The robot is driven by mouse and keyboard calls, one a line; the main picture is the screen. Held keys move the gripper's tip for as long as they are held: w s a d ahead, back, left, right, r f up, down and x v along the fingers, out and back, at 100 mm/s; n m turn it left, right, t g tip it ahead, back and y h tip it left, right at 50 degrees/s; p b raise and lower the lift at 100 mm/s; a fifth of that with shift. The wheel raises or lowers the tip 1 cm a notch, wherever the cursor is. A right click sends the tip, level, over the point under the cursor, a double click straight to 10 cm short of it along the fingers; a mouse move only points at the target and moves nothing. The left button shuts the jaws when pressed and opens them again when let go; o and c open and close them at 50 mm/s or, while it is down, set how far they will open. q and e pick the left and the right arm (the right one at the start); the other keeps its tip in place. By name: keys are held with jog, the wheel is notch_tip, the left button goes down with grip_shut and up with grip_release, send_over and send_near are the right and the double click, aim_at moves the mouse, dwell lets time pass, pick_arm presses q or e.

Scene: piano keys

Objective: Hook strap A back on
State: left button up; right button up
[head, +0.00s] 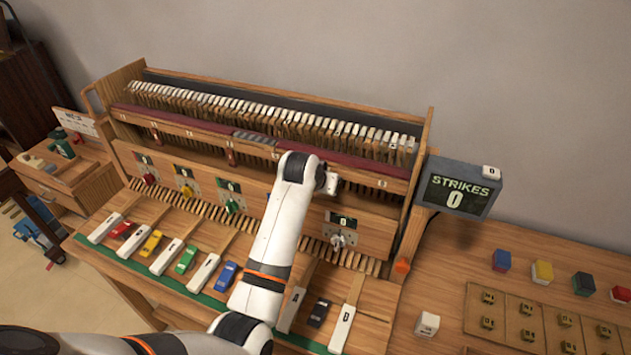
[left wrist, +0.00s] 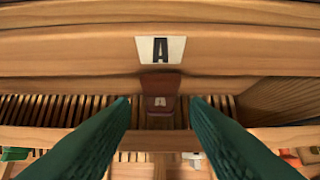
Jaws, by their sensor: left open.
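Strap A (left wrist: 160,84) is a dark red-brown tab marked A. In the head view my left arm reaches to the rail and hides this strap. My right gripper is not in view.
Other red straps (head: 230,157) hang along the rail. Below are coloured knobs (head: 232,206) on the front board and white and coloured keys (head: 203,271). A STRIKES sign (head: 457,190) reads 0 at the right. Coloured blocks (head: 542,272) and a card tray (head: 470,318) lie on the right bench.

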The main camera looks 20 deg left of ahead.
pick_arm(q)
jog(key=b+v, duration=0.1)
jog(key=v, duration=0.8)
jog(key=shift+s+r+b, duration=0.2)
jog(key=shift+r+b, duration=0.1)
jog(key=shift+b, duration=0.1)
jog(key=shift+a, duration=0.1)
